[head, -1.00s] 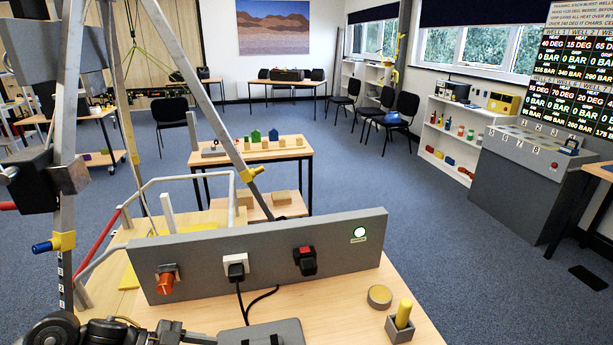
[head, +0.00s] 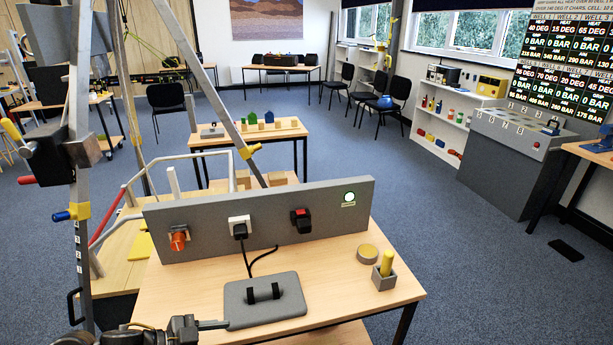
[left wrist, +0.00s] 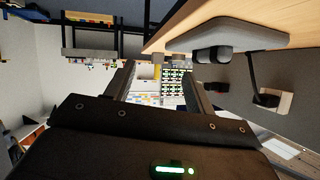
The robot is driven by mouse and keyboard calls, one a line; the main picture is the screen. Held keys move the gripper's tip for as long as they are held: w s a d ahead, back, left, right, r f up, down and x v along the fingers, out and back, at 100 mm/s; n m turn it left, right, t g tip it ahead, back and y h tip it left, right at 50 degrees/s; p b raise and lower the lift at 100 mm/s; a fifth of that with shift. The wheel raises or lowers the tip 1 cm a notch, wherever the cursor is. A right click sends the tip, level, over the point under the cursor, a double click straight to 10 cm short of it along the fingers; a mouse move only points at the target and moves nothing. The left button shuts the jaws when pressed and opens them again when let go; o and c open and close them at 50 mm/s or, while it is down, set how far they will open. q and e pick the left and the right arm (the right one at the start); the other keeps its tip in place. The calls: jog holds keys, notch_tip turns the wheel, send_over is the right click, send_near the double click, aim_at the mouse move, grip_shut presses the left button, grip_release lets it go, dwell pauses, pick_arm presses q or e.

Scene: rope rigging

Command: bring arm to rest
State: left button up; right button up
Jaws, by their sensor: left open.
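My left gripper (head: 212,325) shows at the bottom edge of the head view, by the near left edge of the wooden table (head: 335,290). In the left wrist view its two fingers (left wrist: 160,80) are apart with nothing between them. A grey pad with two black loops (head: 240,308) lies on the table just right of it; the pad (left wrist: 240,45) also shows beyond the fingers in the wrist view. A grey panel (head: 270,225) stands along the table's back, with an orange knob (head: 178,239), a white socket with a black plug (head: 240,227) and a red-topped black switch (head: 301,220). My right gripper is out of view.
A round disc (head: 367,254) and a grey holder with a yellow peg (head: 385,272) sit at the table's right. A metal tripod frame (head: 82,170) stands at the left. Open carpet (head: 440,220) lies to the right.

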pick_arm(q)
jog(key=s+a+f+n+g+y, duration=0.1)
jog(key=s+a+f+n+y, duration=0.2)
jog(key=s, duration=0.4)
jog(key=s+a+f+n+g+y, duration=0.1)
jog(key=s+f+n+y, duration=0.3)
jog(key=s, duration=0.3)
jog(key=s+a+f+n+y, duration=0.25)
jog(key=s+n+y, duration=0.2)
jog(key=s, duration=0.35)
notch_tip(320, 180, down, 24)
jog(key=d+g, duration=0.1)
jog(key=g, duration=0.1)
jog(key=s+a+f+g, duration=0.1)
jog(key=s+a+f, duration=0.2)
jog(key=s+f, duration=1.4)
jog(key=shift+f, duration=0.4)
